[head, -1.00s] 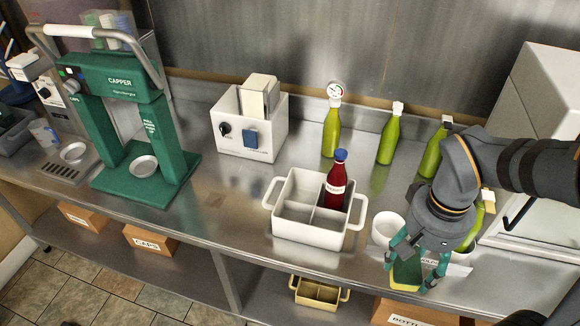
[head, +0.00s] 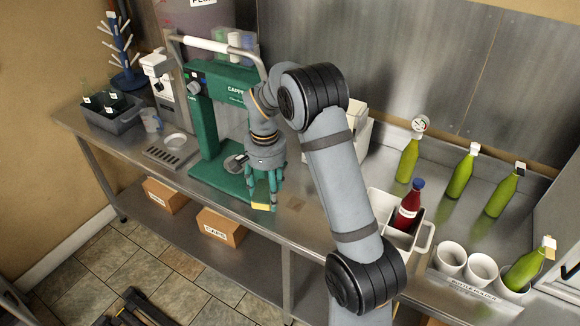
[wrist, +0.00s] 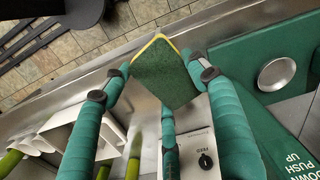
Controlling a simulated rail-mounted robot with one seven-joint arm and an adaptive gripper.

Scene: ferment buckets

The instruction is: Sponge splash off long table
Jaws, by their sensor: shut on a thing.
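My gripper (head: 264,188) is shut on a sponge (head: 262,207), green on its face with a yellow edge. It holds the sponge over the front part of the long steel table (head: 345,240), just right of the green capper. In the wrist view the sponge (wrist: 165,78) sits between the fingertips, over the table's front edge. A faint brownish patch (head: 297,204), which looks like the splash, lies on the table to the right of the gripper. I cannot make the patch out in the wrist view.
The green capper (head: 208,120) stands close left of the gripper. A white divided carrier with a red bottle (head: 407,207) stands to the right, partly behind my arm. Green bottles (head: 461,176) and white cups (head: 482,268) are further right. Boxes (head: 222,226) sit on the shelf below.

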